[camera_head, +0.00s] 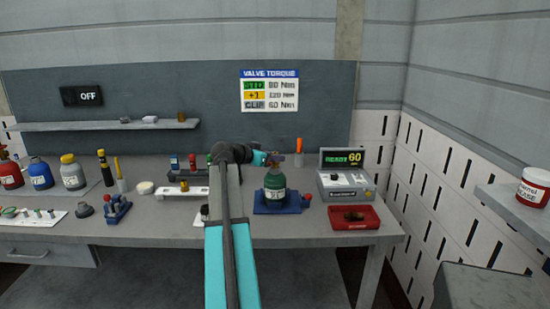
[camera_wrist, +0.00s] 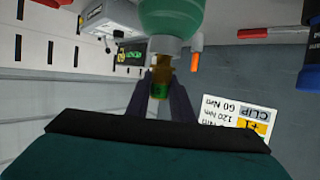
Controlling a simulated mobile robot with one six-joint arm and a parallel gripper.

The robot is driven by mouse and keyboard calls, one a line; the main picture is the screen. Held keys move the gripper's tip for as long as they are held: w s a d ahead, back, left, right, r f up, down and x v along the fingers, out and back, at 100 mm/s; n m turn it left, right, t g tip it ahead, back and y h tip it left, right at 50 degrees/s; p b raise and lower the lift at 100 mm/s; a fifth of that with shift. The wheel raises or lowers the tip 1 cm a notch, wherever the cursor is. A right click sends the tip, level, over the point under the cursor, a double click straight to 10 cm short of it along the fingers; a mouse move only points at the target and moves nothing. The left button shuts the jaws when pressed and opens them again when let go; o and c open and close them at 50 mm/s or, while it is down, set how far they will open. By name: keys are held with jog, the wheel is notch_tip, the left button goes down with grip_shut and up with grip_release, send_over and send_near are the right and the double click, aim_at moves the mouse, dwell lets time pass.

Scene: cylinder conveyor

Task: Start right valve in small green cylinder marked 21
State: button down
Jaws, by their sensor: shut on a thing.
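The small green cylinder (camera_head: 274,181) stands upright in a blue holder (camera_head: 262,208) on the bench; its label is too small to read. It also shows, upside down, at the top of the wrist view (camera_wrist: 172,15). A brass valve with a green end (camera_wrist: 160,75) sits at the cylinder's neck. My gripper (camera_head: 277,160) is at the cylinder's top, and in the wrist view my gripper (camera_wrist: 160,95) has its dark fingers on both sides of the valve, shut on it. The valve's threads are hidden.
A grey device (camera_head: 346,184) with a display reading "READY 60" stands right of the holder, behind a red tray (camera_head: 353,226). A valve torque sign (camera_head: 269,90) hangs on the back panel. Red, blue and yellow-topped cylinders (camera_head: 72,175) stand at the left.

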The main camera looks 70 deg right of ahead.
jog(key=shift+f, duration=0.25)
jog(key=c, duration=1.5)
grip_release()
jog(key=shift+r, duration=0.2)
jog(key=shift+r+p, duration=0.35)
jog(key=shift+r, duration=2.5)
